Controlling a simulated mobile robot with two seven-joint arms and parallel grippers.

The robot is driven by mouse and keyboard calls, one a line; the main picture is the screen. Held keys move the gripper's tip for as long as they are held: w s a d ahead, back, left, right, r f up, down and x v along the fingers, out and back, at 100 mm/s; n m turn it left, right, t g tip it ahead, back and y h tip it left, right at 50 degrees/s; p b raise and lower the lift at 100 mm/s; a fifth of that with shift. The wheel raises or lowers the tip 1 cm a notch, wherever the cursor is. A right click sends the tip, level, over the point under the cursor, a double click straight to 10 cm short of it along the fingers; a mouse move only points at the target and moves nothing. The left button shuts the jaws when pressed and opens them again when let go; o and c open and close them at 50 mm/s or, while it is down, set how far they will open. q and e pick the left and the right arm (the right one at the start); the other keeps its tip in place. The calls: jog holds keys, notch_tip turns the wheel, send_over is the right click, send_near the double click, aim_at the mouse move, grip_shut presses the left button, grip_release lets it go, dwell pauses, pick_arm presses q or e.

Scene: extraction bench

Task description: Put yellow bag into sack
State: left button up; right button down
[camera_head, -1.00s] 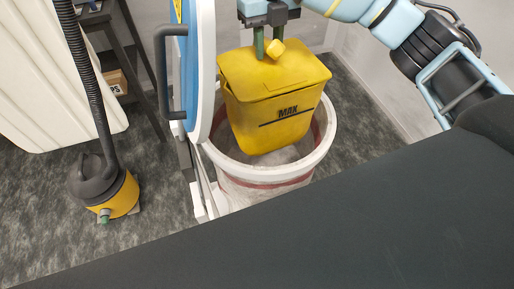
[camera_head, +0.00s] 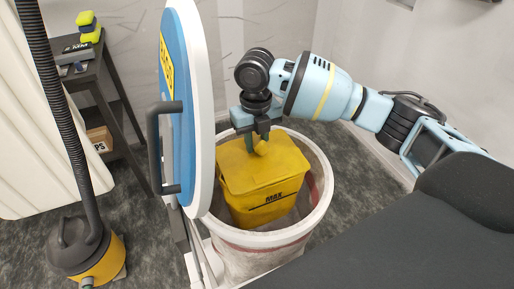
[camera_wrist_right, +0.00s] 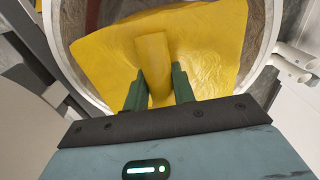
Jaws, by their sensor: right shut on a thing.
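The yellow bag (camera_head: 262,178) is a box-like yellow container with a flat top, a small knob and the word MAX on its front. It is mostly inside the mouth of the round whitish sack (camera_head: 323,205), with its top near the rim height. My right gripper (camera_head: 256,145) is above it, shut on the knob on its top. In the right wrist view the green fingers (camera_wrist_right: 158,85) stand on both sides of the knob, and the yellow bag (camera_wrist_right: 215,50) fills the upper middle. The bag's bottom is hidden in the sack. My left gripper is out of view.
A round blue and white lid or door (camera_head: 185,110) with a dark handle stands upright at the sack's left. A yellow and grey vacuum (camera_head: 92,255) is on the floor at left. A dark shelf (camera_head: 105,90) with boxes stands behind. Walls are close behind the sack.

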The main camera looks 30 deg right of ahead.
aim_at(256, 153)
jog(key=shift+f, duration=4.15)
jog(key=c, duration=1.2)
grip_release()
jog(key=shift+f, duration=0.1)
jog(key=shift+o, duration=0.2)
notch_tip(256, 153, up, 13)
jog(key=shift+w+r, duration=0.1)
jog(key=shift+w, duration=0.05)
